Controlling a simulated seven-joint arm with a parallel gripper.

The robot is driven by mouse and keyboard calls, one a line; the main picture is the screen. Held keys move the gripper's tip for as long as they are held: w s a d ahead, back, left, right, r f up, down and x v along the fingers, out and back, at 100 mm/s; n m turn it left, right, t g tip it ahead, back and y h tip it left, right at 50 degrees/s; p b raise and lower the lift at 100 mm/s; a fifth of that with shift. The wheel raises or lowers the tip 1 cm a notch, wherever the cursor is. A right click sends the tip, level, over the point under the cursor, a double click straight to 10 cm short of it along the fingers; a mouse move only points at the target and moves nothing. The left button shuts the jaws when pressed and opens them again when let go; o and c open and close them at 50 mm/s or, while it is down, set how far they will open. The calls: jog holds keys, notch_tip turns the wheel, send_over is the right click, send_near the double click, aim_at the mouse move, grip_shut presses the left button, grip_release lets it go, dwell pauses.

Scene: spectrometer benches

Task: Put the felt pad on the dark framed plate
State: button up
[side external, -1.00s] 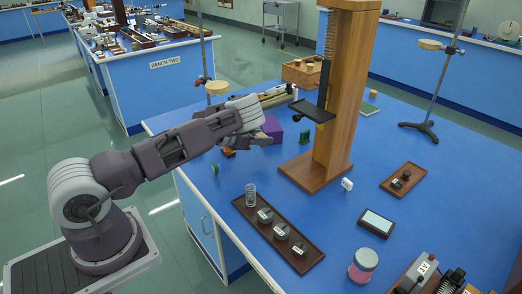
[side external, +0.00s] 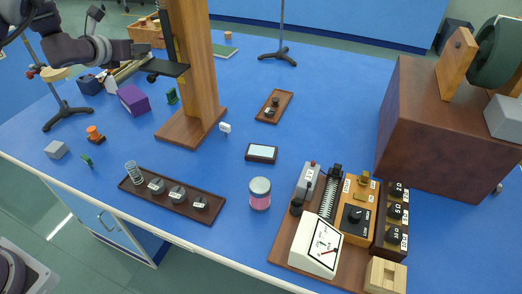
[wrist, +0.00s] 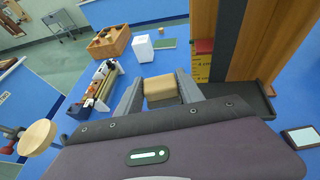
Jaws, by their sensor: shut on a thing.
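My gripper (wrist: 160,92) is shut on a small tan block-shaped pad (wrist: 160,88), which looks like the felt pad. It shows between the two fingers in the wrist view. In the side view my gripper (side external: 142,48) is at the upper left, close to the black shelf on the wooden column; the pad cannot be made out there. The dark framed plate (side external: 262,153), with a pale centre, lies flat and bare on the blue bench, right of the column and well away from my gripper. It also shows at the right edge of the wrist view (wrist: 302,138).
The wooden column (side external: 195,75) with its black shelf (side external: 165,67) stands between my gripper and the plate. A pink-banded jar (side external: 260,193), a dark tray (side external: 172,195) of weights and a small brown tray (side external: 274,106) surround the plate. The bench right beside the plate is clear.

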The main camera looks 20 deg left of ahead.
jog(key=s+d+r+m+h, duration=0.2)
jog(key=s+d+h, duration=0.1)
jog(key=s+d, duration=0.9)
jog(key=m+g+h, duration=0.4)
jog(key=m+h, duration=0.5)
send_over(261, 151)
notch_tip(261, 151, down, 16)
notch_tip(261, 151, down, 10)
jog(key=shift+f, duration=0.1)
